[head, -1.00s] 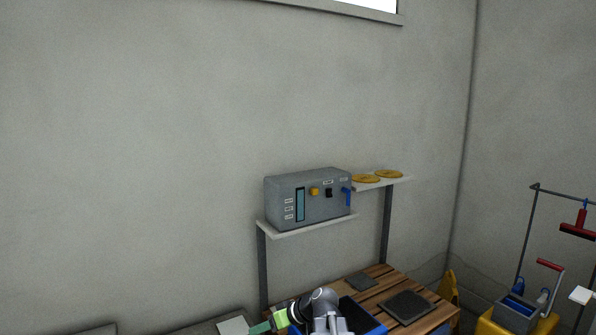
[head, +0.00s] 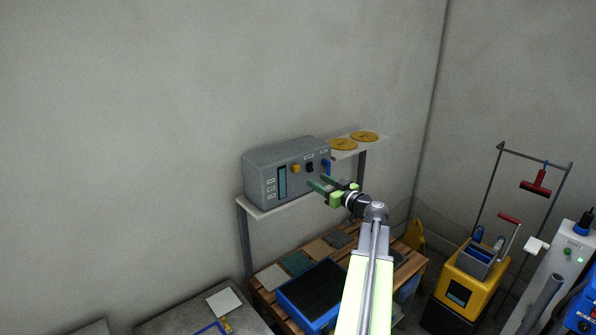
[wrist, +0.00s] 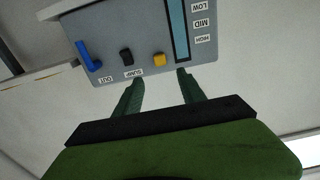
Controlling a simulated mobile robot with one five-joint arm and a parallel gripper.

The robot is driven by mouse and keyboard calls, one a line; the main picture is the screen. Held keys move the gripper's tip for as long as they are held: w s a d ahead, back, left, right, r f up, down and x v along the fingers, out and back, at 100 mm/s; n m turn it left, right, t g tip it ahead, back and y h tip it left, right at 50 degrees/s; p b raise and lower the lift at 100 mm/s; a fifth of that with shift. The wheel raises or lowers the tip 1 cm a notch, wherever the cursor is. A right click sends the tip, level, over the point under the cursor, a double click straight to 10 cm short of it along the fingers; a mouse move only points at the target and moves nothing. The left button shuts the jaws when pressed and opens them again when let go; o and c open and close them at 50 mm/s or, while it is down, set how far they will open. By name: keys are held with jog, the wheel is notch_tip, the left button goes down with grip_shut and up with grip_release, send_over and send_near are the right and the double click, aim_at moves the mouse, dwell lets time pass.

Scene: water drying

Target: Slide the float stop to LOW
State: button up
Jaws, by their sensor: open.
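A grey control box (head: 288,172) stands on a wall shelf. Its front has a light-blue slot (head: 282,182) with labels beside it; the wrist view, upside down, shows the slot (wrist: 179,28) and the labels LOW, MID and HIGH. A yellow block (head: 296,168), apparently the float stop, sits beside the slot, level with about HIGH; it also shows in the wrist view (wrist: 160,60). My gripper (head: 319,182) is open and empty in front of the box. In the wrist view its green fingertips (wrist: 159,75) straddle the line to the yellow block, apparently short of it.
Yellow discs (head: 354,140) lie on the shelf at right. Below is a slatted bench with a blue tray (head: 290,296). A yellow cart (head: 470,278) stands at right.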

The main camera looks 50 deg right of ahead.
aim_at(298, 169)
jog(key=w, duration=0.3)
jog(key=w+d, duration=0.1)
jog(key=w, duration=0.7)
jog(key=shift+d, duration=0.15)
grip_shut()
dwell(0.9)
